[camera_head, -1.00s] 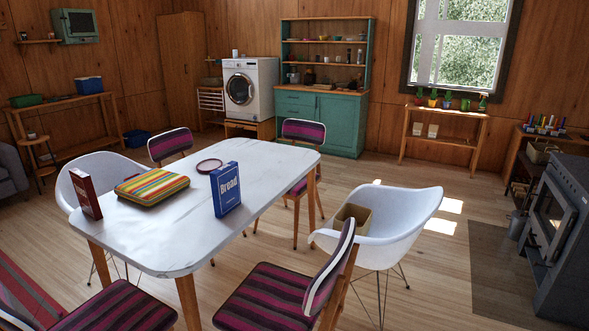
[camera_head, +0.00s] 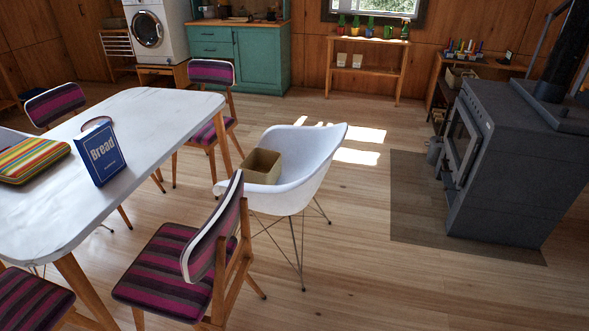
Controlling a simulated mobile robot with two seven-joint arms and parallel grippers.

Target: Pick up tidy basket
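A tan, open-topped box-shaped basket (camera_head: 262,166) sits on the seat of the white shell chair (camera_head: 308,168), near the middle of the head view. The chair's back and side curve around its right side. A striped dining chair (camera_head: 212,250) stands in front and to the left, close to the basket. Neither of my grippers shows in the view.
The white table (camera_head: 124,188) fills the left, with a blue Bread box (camera_head: 103,153) and a striped cushion-like case (camera_head: 30,159) on it. A dark stove (camera_head: 520,165) stands at right on a dark floor plate (camera_head: 408,205). Floor between chair and stove is clear.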

